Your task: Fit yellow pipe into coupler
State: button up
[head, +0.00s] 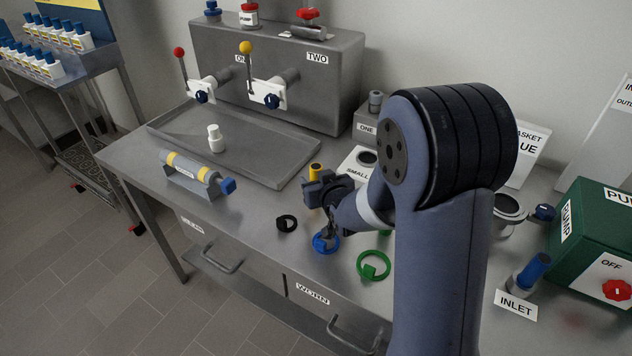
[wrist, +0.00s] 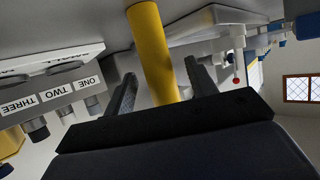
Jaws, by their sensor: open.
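The yellow pipe (head: 315,170) stands on the bench, its top just showing behind my gripper in the head view. In the wrist view the yellow pipe (wrist: 152,45) runs between the two dark fingers. My gripper (wrist: 160,85) is open around it, with a visible gap at the right finger. In the head view my gripper (head: 328,188) is low over the bench, partly hidden by my arm. A grey cylinder with yellow bands and a blue end (head: 195,177), possibly the coupler, lies in a labelled cradle at the bench's left front. Its label is too small to read.
A white bottle (head: 215,138) stands in a shallow tray (head: 270,160). A green pump box (head: 590,235) stands at right. A block labelled SMALL (head: 358,165) is near my gripper.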

aim_at(314, 176)
jog(key=shift+x, duration=1.6)
jog(key=shift+c, duration=0.3)
jog(key=c, duration=1.1)
